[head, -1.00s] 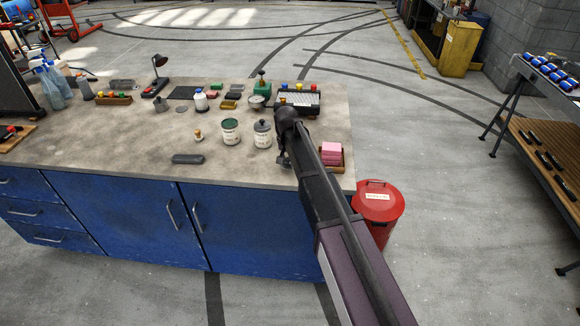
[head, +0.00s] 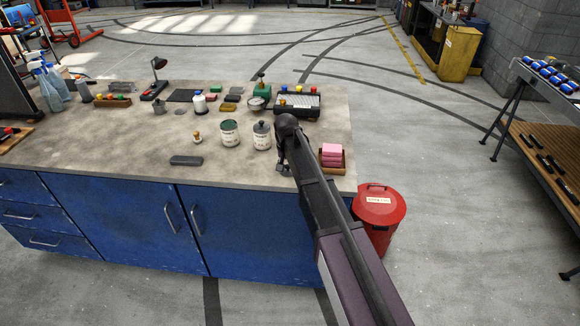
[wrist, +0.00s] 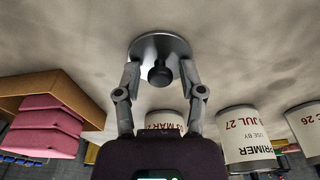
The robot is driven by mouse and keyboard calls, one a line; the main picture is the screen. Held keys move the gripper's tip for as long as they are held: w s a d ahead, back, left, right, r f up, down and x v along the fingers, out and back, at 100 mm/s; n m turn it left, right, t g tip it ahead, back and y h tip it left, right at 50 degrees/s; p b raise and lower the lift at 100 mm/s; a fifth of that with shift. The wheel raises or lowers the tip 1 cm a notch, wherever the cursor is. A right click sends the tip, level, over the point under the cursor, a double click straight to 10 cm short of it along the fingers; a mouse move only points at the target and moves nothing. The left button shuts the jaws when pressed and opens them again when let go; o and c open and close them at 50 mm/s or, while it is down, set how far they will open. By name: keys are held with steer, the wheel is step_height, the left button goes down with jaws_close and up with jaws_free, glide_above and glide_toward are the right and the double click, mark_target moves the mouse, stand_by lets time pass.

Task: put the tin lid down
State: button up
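The tin lid (wrist: 147,47), a round grey metal disc with a black knob (wrist: 160,76), shows in the wrist view beyond my fingers. It appears to lie flat on the benchtop, knob towards the camera. My gripper (wrist: 160,68) is open, with one finger on each side of the knob and a gap visible on both sides. In the head view my gripper (head: 282,168) is low over the bench near its front edge. There the lid is small and mostly hidden by my arm.
A primer tin (wrist: 243,137) stands close by, beside a green-topped tin (head: 229,133). Another tin (wrist: 163,120) is partly behind my gripper. A wooden tray (wrist: 45,88) of pink blocks (head: 331,153) is near. A dark flat object (head: 186,160) lies left, with bare benchtop between.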

mark_target(289, 174)
steer(key=shift+r, duration=0.15)
stand_by(0.3)
step_height(289, 174, up, 12)
steer(key=s+p, duration=0.1)
steer(key=p, duration=1.1)
steer(key=shift+s, duration=0.2)
steer(key=shift+a, duration=0.1)
stand_by(0.4)
steer(key=s+d+n+g, duration=0.1)
steer(key=s+d, duration=2.3)
steer(key=shift+s, duration=0.2)
